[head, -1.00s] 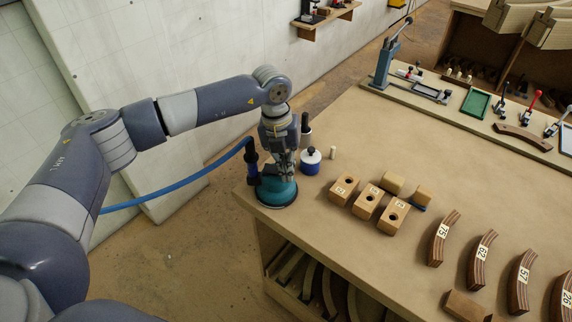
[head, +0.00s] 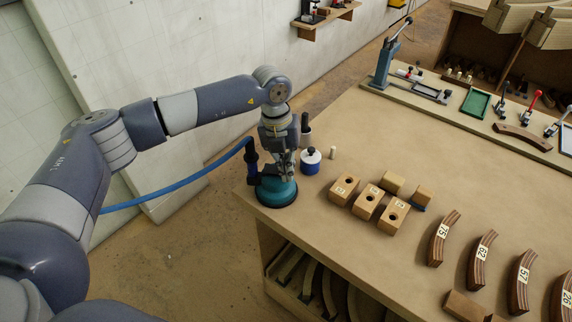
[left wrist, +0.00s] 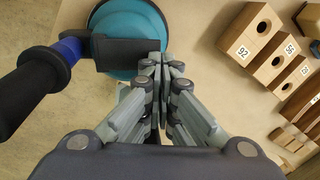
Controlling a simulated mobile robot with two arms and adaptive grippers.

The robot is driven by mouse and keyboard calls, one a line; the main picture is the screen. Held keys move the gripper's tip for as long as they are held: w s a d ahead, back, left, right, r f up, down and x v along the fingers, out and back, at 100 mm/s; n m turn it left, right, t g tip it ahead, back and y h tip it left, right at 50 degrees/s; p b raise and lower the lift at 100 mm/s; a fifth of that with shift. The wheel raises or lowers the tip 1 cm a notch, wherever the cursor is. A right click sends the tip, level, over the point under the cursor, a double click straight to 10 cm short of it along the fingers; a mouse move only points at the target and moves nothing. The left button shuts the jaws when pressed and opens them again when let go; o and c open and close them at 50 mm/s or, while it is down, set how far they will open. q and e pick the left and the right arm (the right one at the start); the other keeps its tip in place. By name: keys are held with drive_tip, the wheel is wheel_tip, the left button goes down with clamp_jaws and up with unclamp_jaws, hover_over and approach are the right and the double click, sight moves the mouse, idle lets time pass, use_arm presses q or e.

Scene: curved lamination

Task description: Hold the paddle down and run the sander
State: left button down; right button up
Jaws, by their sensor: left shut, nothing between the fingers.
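The sander, a teal round body on a dark pad (head: 277,192), stands at the near left corner of the table. A blue hose (head: 180,187) runs from it to the left. In the left wrist view the sander (left wrist: 125,22) shows its teal top, a dark paddle piece across it, and a black handle with a blue collar. My left gripper (head: 286,178) is shut and empty, pointing down at the sander's top. In the left wrist view its fingertips (left wrist: 161,60) are together at the end of the dark paddle; I cannot tell whether they press it. My right gripper is not in view.
Right of the sander are a blue-and-white jar (head: 311,161), drilled wooden blocks (head: 368,203) and several numbered curved laminations (head: 443,238). A raised board (head: 460,113) with clamps and a green tray lies at the back. The middle of the table (head: 370,140) is clear.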

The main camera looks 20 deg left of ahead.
use_arm(q)
drive_tip(key=shift+r, duration=0.1)
idle(0.6)
drive_tip(key=shift+r+p, duration=0.4)
drive_tip(key=shift+r, duration=0.3)
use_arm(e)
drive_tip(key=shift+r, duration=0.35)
use_arm(q)
drive_tip(key=shift+a+r, duration=0.1)
drive_tip(key=shift+r, duration=0.2)
drive_tip(key=r+p, duration=0.2)
drive_tip(key=r, duration=0.1)
drive_tip(key=shift+w+a, duration=0.15)
drive_tip(key=shift+a, duration=0.2)
wheel_tip(320, 180, up, 10)
drive_tip(key=a+b, duration=0.1)
drive_tip(key=b, duration=0.3)
drive_tip(key=shift+s+r, duration=0.15)
drive_tip(key=shift+s, duration=0.2)
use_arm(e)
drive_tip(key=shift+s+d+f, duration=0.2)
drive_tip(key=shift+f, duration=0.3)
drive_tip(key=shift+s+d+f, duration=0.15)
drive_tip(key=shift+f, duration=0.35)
